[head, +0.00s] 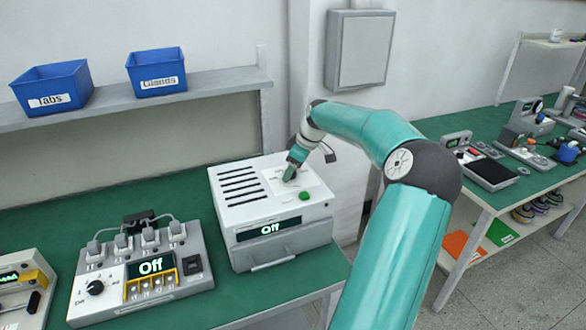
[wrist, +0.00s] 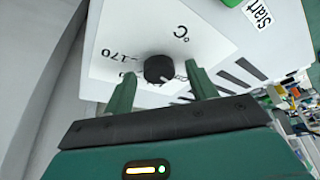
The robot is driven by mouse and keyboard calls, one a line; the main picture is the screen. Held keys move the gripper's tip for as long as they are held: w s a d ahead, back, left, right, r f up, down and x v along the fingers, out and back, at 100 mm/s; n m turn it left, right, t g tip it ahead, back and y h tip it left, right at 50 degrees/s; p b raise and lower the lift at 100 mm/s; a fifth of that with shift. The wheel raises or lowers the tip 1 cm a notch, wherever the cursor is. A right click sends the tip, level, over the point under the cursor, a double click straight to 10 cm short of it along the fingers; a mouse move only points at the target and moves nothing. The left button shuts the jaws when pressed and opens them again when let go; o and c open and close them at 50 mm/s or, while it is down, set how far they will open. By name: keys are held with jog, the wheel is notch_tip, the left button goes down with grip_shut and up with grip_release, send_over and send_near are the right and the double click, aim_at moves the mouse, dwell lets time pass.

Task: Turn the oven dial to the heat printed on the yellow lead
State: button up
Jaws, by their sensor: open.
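The oven is a white box (head: 250,215) with dark vent slots and a display reading "Off", on the green bench in the head view. Its black dial (wrist: 158,69) sits on a white plate (wrist: 205,30) marked "°C" in the wrist view. One mark reads "170"; other marks are partly hidden. My gripper (wrist: 160,88) is open, with its two green fingers on either side of the dial and a gap visible at each side. In the head view my gripper (head: 291,172) is over the oven's top and hides the dial. I cannot make out a yellow lead.
A green Start button (head: 306,195) is at the oven's front right. Left of the oven stands a grey unit (head: 200,268) with plugs, a knob and an "Off" display. Blue bins marked Tabs (head: 52,88) and Glands (head: 157,73) sit on the shelf. Another bench (head: 450,200) is at right.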

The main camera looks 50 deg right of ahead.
jog(key=shift+c, duration=0.3)
jog(key=c, duration=0.9)
jog(key=m+h, duration=0.1)
jog(key=m, duration=0.1)
jog(key=m+h, duration=0.1)
jog(key=m, duration=0.2)
jog(key=shift+a+r, duration=0.1)
jog(key=shift+a, duration=0.1)
jog(key=shift+a+m+g+h, duration=0.15)
jog(key=shift+m+h, duration=0.3)
jog(key=shift+m, duration=0.75)
jog(key=shift+d+m+g+h, duration=0.1)
jog(key=shift+m+g+h, duration=0.25)
jog(key=shift+m, duration=0.85)
jog(key=o, duration=1)
jog(key=shift+c, duration=0.2)
